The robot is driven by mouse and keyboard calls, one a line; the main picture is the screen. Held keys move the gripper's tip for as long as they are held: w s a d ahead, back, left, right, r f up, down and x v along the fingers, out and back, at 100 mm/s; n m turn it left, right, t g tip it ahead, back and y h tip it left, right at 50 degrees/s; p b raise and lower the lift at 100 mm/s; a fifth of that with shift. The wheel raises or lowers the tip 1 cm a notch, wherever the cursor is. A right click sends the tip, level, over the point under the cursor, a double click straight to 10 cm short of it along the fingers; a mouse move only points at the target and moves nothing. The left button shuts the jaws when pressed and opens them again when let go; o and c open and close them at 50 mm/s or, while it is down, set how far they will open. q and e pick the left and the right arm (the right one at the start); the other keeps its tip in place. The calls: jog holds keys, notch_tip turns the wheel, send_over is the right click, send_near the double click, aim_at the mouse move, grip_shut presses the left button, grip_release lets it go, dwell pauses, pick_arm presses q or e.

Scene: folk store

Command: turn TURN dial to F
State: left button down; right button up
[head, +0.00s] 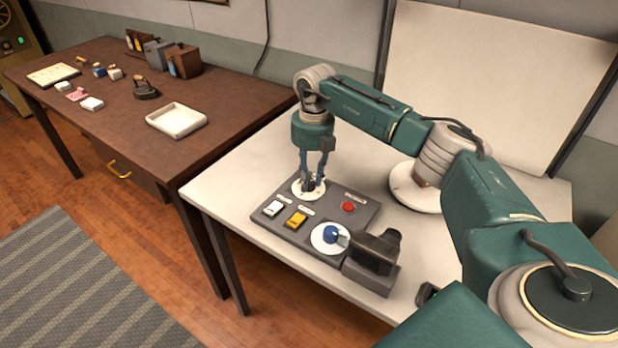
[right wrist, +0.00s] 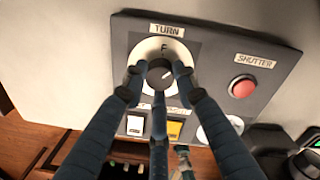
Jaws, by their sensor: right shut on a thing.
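The TURN dial (right wrist: 161,76) is a dark round knob on a white disc, under a TURN label in the right wrist view. The letter F (right wrist: 163,46) is printed at the top of the disc. A short pale mark shows on the knob, but its exact direction is hard to tell. My right gripper (head: 313,181) points down over the dial's white disc (head: 299,190) in the head view. Its fingers are shut around the knob and partly hide it and the lower disc. My left gripper is not in view.
The grey panel (head: 339,217) also carries a white switch (head: 272,209), a yellow switch (head: 297,220), a red SHUTTER button (head: 348,207) and a blue knob (head: 330,234). A dark device (head: 375,255) stands at its right end. A brown table (head: 110,120) stands left.

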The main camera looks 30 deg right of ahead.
aim_at(311, 179)
jog(key=n, duration=0.4)
jog(key=shift+w, duration=0.1)
jog(key=shift+r+n+b, duration=0.1)
jog(key=shift+n+b, duration=0.25)
jog(key=shift+n, duration=1.55)
jog(key=o, duration=1.1)
jog(key=shift+o, duration=0.2)
notch_tip(311, 179, up, 12)
jog(key=shift+d, duration=0.3)
